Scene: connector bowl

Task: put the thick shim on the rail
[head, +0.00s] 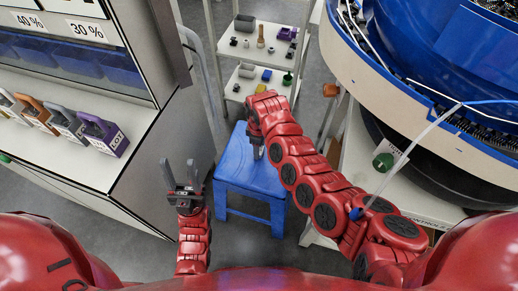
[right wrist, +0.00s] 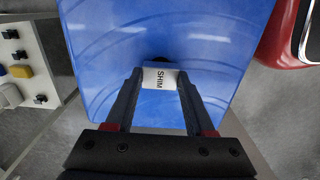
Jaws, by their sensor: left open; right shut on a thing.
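My right gripper (right wrist: 160,88) is shut on a pale block marked SHIM (right wrist: 154,79), held between its fingertips over the blue stool top. Whether this is the thick shim cannot be told from its label. In the head view my right gripper (head: 258,150) points down over the blue stool (head: 232,176), and the block is mostly hidden there. Whether the block touches the stool top is unclear. My left gripper (head: 186,174) is open and empty, to the left of the stool. I cannot clearly pick out the rail in either view.
A blue bowl feeder (head: 440,50) stands at the right. A shelf rack (head: 256,84) with small parts is at the back. Grey floor lies around the stool.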

